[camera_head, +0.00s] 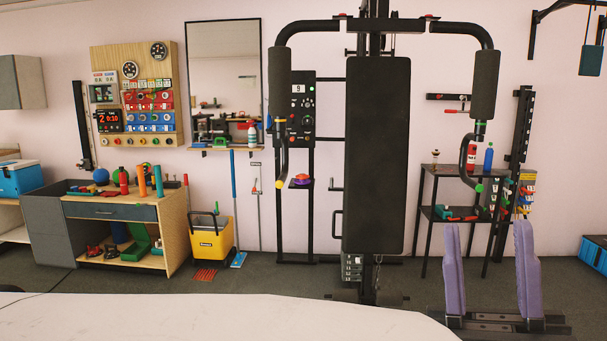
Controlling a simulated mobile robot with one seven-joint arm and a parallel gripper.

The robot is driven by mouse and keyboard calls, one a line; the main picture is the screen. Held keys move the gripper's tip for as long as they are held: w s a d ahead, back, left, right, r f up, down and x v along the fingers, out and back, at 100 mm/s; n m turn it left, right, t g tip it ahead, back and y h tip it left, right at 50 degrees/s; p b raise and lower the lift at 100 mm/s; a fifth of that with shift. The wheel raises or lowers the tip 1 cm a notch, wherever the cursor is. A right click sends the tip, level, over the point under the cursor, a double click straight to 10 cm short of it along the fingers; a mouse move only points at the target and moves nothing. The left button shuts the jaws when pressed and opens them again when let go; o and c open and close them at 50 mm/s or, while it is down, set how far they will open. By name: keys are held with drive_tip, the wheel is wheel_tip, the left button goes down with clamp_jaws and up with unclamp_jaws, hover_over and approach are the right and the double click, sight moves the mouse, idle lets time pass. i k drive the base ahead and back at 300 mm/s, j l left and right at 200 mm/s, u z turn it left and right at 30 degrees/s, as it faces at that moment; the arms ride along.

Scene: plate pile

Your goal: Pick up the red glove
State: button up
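I cannot make out a red glove for certain. A small red and purple item (301,179) sits on a little dark shelf left of the tall black pad; it is too small to identify. Dark red items (94,251) lie on the lower shelf of the wooden workbench (110,212) at the left, beside a green open box (136,246); their shape is unclear. Another small red and teal item (464,213) lies on the lower shelf of the black stand at the right. My gripper does not show.
A black exercise machine (376,155) stands in the middle. A yellow bucket (211,240) stands right of the workbench. A black shelf stand (426,210) and purple pads (454,270) are at the right. A white surface (200,318) fills the near left and middle. Bare floor shows beyond it.

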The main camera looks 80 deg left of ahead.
sight(101, 192)
drive_tip(key=u, duration=4)
